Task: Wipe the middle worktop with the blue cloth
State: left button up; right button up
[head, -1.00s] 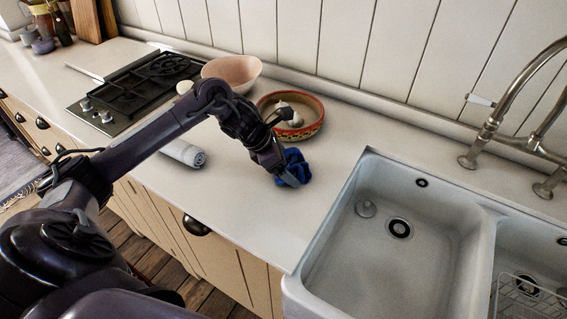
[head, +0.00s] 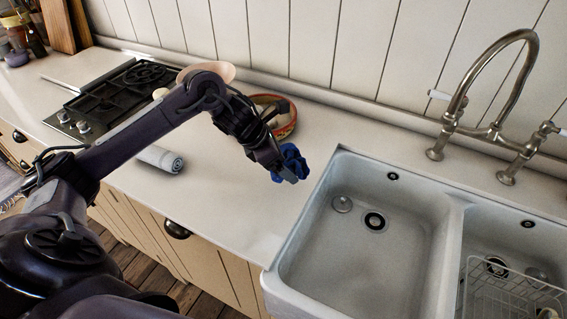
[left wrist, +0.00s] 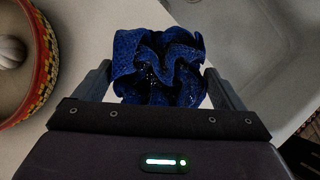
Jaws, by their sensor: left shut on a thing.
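The blue cloth (head: 290,160) is a crumpled dark blue bundle. My left gripper (head: 287,174) is shut on it, over the worktop (head: 235,200) between the hob and the sink. In the left wrist view the cloth (left wrist: 158,65) sits between the two fingers (left wrist: 160,88). I cannot tell for sure whether the cloth touches the worktop. My right gripper is not in view.
A patterned bowl (head: 287,122) stands close behind the gripper, with garlic-like white things in it in the left wrist view (left wrist: 12,50). A pink bowl (head: 226,71), a rolled grey towel (head: 160,158) and the hob (head: 112,98) lie left. The double sink (head: 345,250) is right.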

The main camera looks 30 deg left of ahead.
pick_arm(q)
jog(key=r, duration=0.1)
jog(key=r+p, duration=0.1)
jog(key=r, duration=0.1)
jog(key=shift+d+r, duration=0.1)
jog(key=shift+d, duration=0.15)
jog(key=shift+a, duration=0.1)
dwell(0.3)
